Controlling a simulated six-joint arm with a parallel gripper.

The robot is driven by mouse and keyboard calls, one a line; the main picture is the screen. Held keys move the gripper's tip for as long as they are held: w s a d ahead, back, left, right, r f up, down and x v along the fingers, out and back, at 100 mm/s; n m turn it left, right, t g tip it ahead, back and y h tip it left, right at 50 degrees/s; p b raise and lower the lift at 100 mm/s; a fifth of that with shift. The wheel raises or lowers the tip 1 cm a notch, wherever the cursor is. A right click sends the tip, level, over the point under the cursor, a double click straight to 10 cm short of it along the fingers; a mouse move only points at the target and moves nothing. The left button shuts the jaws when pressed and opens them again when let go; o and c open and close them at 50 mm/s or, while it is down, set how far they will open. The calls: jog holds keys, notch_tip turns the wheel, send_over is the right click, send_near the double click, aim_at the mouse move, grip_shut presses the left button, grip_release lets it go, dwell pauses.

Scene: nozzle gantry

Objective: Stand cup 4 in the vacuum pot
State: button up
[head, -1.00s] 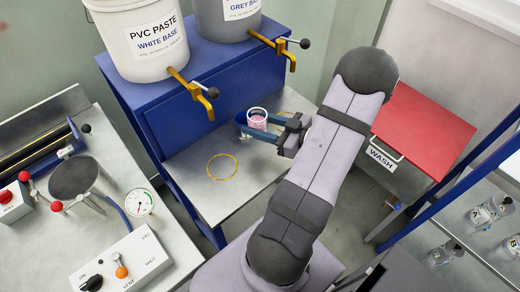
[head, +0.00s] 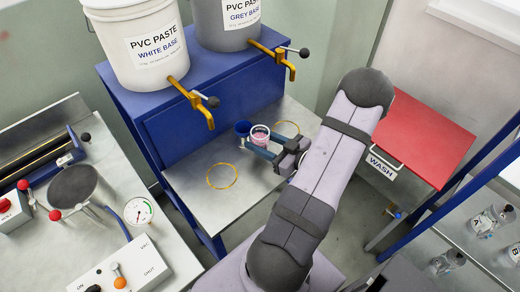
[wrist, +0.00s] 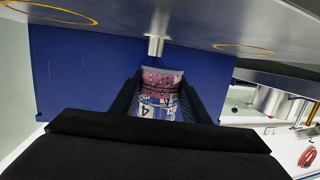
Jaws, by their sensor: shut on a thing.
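My gripper (head: 258,144) is shut on cup 4 (head: 260,133), a small clear cup with pink contents, over the steel shelf below the paste buckets. In the wrist view cup 4 (wrist: 161,90) sits between the two dark fingers, with the figure 4 on its side and pink speckled stuff filling part of it. The vacuum pot (head: 76,186) is an open round metal pot on the left bench. Its inside looks dark and I cannot make out its floor.
Two yellow rings mark the shelf (head: 205,200). Yellow taps with black knobs stick out from the white bucket (head: 135,50) and the grey bucket (head: 225,25). A gauge (head: 138,211) and red-knobbed clamps stand by the pot. A red wash station (head: 425,135) is at right.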

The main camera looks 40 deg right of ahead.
jog(key=shift+f, duration=2.2)
jog(key=shift+f, duration=0.2)
jog(key=o, duration=1.1)
jog(key=shift+r, duration=0.1)
jog(key=shift+r, duration=0.1)
jog(key=b+v, duration=0.2)
jog(key=v, duration=0.8)
jog(key=shift+s+d, duration=0.1)
jog(key=shift+o, duration=0.4)
jog(key=shift+v, duration=0.9)
